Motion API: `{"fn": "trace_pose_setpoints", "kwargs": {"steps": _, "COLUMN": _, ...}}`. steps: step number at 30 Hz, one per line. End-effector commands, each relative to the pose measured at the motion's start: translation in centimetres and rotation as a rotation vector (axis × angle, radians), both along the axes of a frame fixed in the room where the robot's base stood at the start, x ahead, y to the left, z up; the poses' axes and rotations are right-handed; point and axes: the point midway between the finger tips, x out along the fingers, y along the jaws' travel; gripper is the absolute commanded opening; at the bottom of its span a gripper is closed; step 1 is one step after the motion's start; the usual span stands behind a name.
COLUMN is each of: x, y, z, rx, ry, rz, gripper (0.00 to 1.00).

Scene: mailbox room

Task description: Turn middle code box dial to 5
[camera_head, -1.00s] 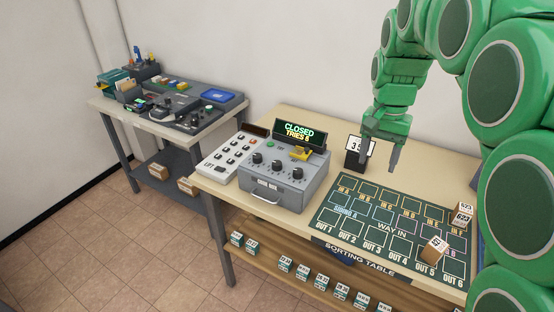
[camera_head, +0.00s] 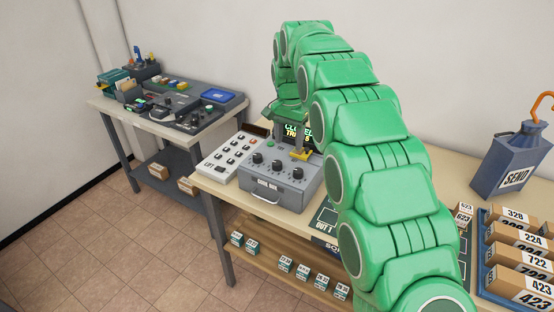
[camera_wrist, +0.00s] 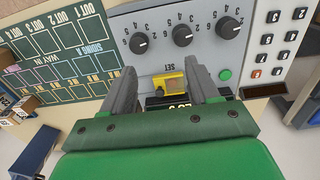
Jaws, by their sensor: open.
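The grey code box (camera_head: 262,184) stands on the table with three black dials in a row on its sloped face. The middle dial (camera_head: 276,165) also shows in the wrist view (camera_wrist: 183,35), where the picture is turned over; its exact setting is too small to tell. My gripper (camera_wrist: 160,75) is open and empty above the code box. Its two fingers straddle the yellow SET piece (camera_wrist: 171,82) in the wrist view, apart from the dials, which lie past the fingertips. In the head view my arm partly covers the box's display.
A keypad panel (camera_head: 233,154) stands left of the code box. The sorting mat (camera_wrist: 62,45) lies on its other side. A blue SEND container (camera_head: 512,165) and a tray of numbered boxes are at the far right. A second table is at the left.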

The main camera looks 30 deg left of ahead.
Motion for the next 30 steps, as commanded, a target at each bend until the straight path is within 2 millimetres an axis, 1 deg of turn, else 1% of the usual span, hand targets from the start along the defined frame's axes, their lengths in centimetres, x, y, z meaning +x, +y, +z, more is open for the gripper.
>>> {"fn": "trace_pose_setpoints", "kwargs": {"steps": 1, "x": -0.1, "y": 1.2, "z": -0.4, "rx": 0.004, "ry": -0.003, "rz": 0.003, "gripper": 0.60}}
{"fn": "trace_pose_setpoints", "kwargs": {"steps": 3, "x": -0.2, "y": 2.3, "z": -0.9, "rx": 0.005, "ry": -0.003, "rz": 0.004, "gripper": 0.60}}
{"fn": "trace_pose_setpoints", "kwargs": {"steps": 6, "x": -0.4, "y": 3.3, "z": -1.4, "rx": 0.006, "ry": -0.003, "rz": 0.003, "gripper": 0.60}}
{"fn": "trace_pose_setpoints", "kwargs": {"steps": 9, "x": -0.4, "y": 3.7, "z": -1.6, "rx": 0.008, "ry": -0.004, "rz": 0.003, "gripper": 0.60}}
{"fn": "trace_pose_setpoints", "kwargs": {"steps": 14, "x": -0.5, "y": 3.8, "z": -2.0, "rx": 0.008, "ry": -0.004, "rz": 0.003, "gripper": 0.60}}
{"fn": "trace_pose_setpoints", "kwargs": {"steps": 20, "x": -0.5, "y": 3.9, "z": -3.6, "rx": 0.010, "ry": -0.006, "rz": 0.003, "gripper": 0.60}}
{"fn": "trace_pose_setpoints", "kwargs": {"steps": 27, "x": -0.5, "y": 3.8, "z": -7.2, "rx": 0.008, "ry": -0.003, "rz": 0.003, "gripper": 0.60}}
{"fn": "trace_pose_setpoints", "kwargs": {"steps": 30, "x": -0.4, "y": 3.8, "z": -8.3, "rx": 0.008, "ry": -0.004, "rz": 0.002, "gripper": 0.60}}
